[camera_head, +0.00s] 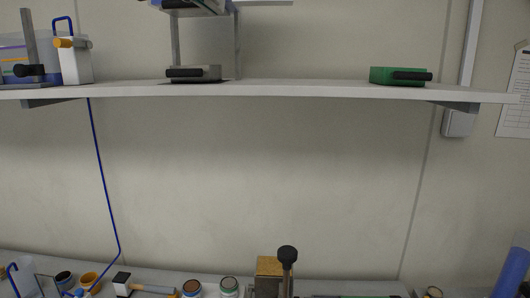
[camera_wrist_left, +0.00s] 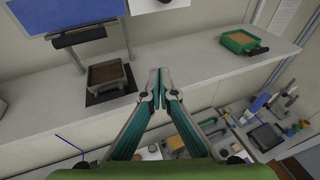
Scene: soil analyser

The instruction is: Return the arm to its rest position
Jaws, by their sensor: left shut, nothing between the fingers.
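My left gripper (camera_wrist_left: 158,80) shows in the left wrist view with its two fingertips together and nothing between them. It is held in front of the white shelf (camera_wrist_left: 185,68), between a grey tray of brown soil (camera_wrist_left: 108,77) on the left and a green tray of soil (camera_wrist_left: 242,42) on the right. It appears apart from both. In the head view I cannot make out the left gripper clearly. The grey tray (camera_head: 194,73) and the green tray (camera_head: 398,76) stand on the shelf (camera_head: 300,89) there. My right gripper is in neither view.
The bench (camera_head: 345,288) below holds jars (camera_head: 229,286), a hammer-like tool (camera_head: 150,290) and a brown block (camera_head: 270,266) beside a black knob (camera_head: 287,254). A white container (camera_head: 75,62) stands on the shelf's left end. A blue cable (camera_head: 104,180) hangs below. The shelf between the trays is clear.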

